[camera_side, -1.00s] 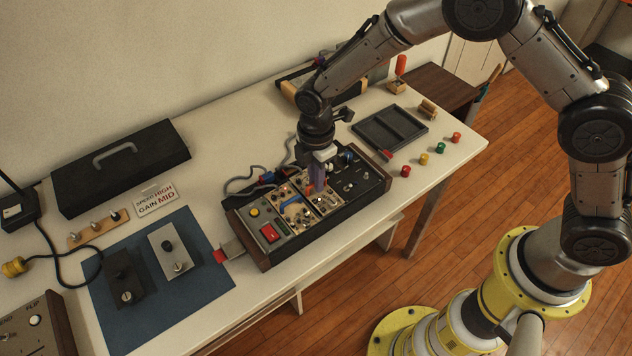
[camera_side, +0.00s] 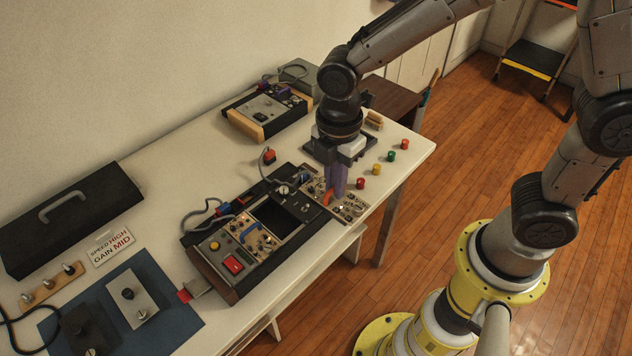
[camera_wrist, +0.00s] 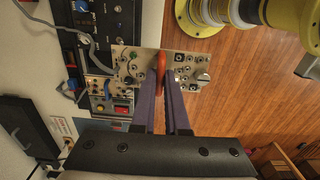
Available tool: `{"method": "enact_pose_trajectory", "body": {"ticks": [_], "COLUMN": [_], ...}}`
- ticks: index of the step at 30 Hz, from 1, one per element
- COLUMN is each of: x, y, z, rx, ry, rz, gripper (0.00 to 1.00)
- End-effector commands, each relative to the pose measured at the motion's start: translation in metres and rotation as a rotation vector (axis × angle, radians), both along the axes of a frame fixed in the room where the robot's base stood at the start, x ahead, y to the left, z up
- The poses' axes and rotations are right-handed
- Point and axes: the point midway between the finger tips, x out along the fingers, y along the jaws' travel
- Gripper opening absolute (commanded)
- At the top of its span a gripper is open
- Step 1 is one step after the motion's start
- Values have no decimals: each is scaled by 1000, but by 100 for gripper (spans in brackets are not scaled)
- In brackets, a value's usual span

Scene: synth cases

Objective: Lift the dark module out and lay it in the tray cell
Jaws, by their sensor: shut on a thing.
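My gripper (camera_side: 335,192) is shut on the red handle of a beige panel module (camera_side: 350,205) with several knobs; the wrist view shows this module (camera_wrist: 186,72) across the fingertips (camera_wrist: 161,84). It is out of the case, beside its right part; its height is unclear. The case (camera_side: 231,284) has an empty dark bay (camera_side: 278,218) next to a beige panel with a blue handle (camera_side: 255,238). A dark panel (camera_wrist: 97,17) with knobs shows in the wrist view. The dark tray (camera_side: 312,150) is mostly hidden behind my gripper; its cells cannot be seen.
Coloured caps (camera_side: 390,156) stand at the table's right. A light module (camera_side: 130,294) and a black one (camera_side: 84,328) lie on the blue mat (camera_side: 180,318). Another unit (camera_side: 266,110) stands behind.

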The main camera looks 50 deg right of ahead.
Motion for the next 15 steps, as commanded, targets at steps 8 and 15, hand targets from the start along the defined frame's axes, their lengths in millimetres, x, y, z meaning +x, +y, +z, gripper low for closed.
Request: {"method": "enact_pose_trajectory", "body": {"ticks": [8, 15], "x": [-4, -4], "y": [-2, -2], "z": [11, 20], "rx": [1, 1], "ry": [-2, -2], "rz": [0, 0], "gripper": [0, 0]}}
